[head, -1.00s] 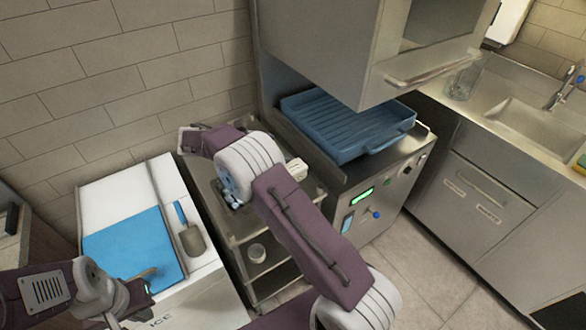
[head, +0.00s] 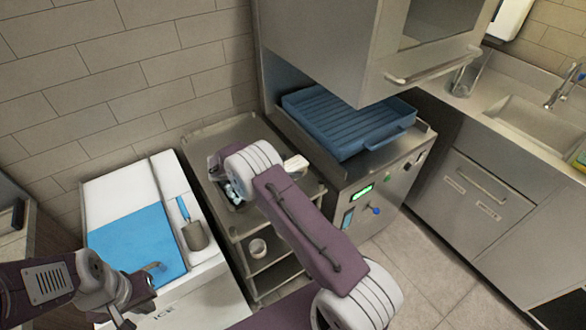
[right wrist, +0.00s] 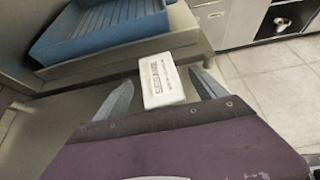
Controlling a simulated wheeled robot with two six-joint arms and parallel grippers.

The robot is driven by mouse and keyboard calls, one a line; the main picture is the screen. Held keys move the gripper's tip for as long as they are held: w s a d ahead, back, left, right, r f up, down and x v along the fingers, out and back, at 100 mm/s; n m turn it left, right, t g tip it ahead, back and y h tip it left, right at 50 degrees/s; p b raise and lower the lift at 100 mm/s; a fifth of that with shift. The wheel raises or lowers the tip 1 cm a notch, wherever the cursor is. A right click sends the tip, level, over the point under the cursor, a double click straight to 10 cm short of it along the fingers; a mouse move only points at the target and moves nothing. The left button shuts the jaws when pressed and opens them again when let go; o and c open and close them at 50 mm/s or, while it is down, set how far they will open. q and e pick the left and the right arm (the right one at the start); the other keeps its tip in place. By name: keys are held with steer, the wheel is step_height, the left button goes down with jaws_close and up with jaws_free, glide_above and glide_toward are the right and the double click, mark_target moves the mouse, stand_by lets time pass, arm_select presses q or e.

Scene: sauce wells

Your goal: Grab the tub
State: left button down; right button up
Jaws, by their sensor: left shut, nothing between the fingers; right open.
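The tub is a small white box with dark lettering, lying on the top of the metal cart. In the right wrist view the tub (right wrist: 165,80) lies between the two fingers of my right gripper (right wrist: 160,75), which is open; a gap shows on both sides. In the head view the tub (head: 296,162) shows just right of my right arm, which hides most of the right gripper. My left gripper (head: 157,268) is shut and empty, over the blue lid of the ice bin at the lower left.
The metal cart (head: 312,190) stands between the ice bin (head: 125,200) and a machine holding a blue ribbed tray (head: 345,125). A scoop (head: 195,234) lies on the bin. Clear floor lies at the right.

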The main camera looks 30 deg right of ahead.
mark_target(288, 166)
steer(key=shift+w+d+f, duration=0.15)
steer(key=shift+d+f, duration=0.15)
steer(key=shift+d, duration=0.05)
steer(key=shift+a+r, duration=0.1)
steer(key=c, duration=0.9)
jaws_close()
steer(key=shift+r, duration=0.1)
steer(key=shift+r, duration=0.3)
step_height(288, 166, up, 3)
steer(key=shift+r, duration=0.1)
steer(key=s+d+r+b, duration=0.1)
steer(key=s+d+r, duration=0.5)
steer(key=s, duration=0.3)
steer(key=shift+s+d+r, duration=0.35)
steer(key=shift+s+r, duration=0.05)
steer(key=shift+r, duration=0.1)
